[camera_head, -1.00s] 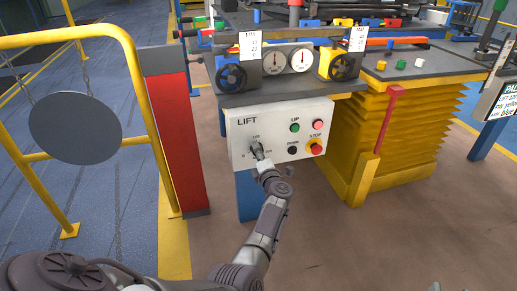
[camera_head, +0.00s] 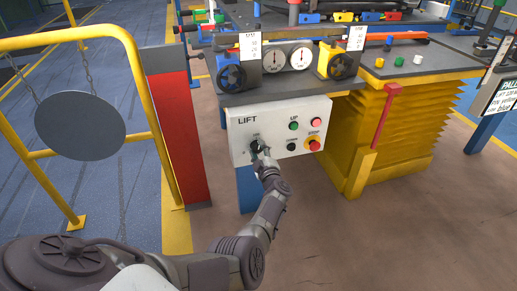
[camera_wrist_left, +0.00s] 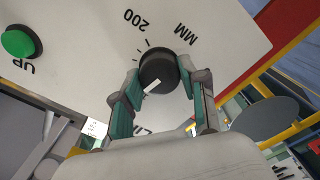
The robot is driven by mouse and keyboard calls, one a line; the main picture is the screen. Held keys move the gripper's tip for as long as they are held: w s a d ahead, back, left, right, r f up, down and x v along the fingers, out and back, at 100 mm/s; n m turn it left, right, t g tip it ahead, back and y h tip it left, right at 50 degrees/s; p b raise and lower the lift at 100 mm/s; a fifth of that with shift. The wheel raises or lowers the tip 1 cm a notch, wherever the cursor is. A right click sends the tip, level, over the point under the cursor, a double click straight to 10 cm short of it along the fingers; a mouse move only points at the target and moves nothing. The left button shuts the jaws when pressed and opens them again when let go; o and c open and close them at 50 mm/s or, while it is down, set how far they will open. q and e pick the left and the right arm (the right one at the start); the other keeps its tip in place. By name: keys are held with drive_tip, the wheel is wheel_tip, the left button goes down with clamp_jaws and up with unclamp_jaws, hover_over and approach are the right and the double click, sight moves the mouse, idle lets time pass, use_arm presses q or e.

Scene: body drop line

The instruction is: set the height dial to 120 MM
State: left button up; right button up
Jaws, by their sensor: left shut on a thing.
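The height dial is a round black knob (camera_wrist_left: 158,66) with a white pointer mark, on the pale LIFT panel (camera_head: 240,142). In the left wrist view, my left gripper (camera_wrist_left: 160,77) has its two teal-padded fingers on opposite sides of the knob, shut on it. The pointer mark faces the lower left there. The printed "200" and "MM" stand above the knob; a label below it is partly hidden and unreadable. In the head view my left gripper (camera_head: 263,153) covers most of the dial and its scale. My right gripper is not in view.
A red post (camera_head: 180,140) and yellow rail (camera_head: 143,85) stand left. Two gauges (camera_head: 272,60) sit above.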

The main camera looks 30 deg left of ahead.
use_arm(q)
drive_tip(key=shift+d+m, duration=0.1)
drive_tip(key=shift+m, duration=1)
drive_tip(key=shift+p, duration=0.3)
drive_tip(key=o, duration=1.1)
drive_tip(key=shift+o, duration=0.2)
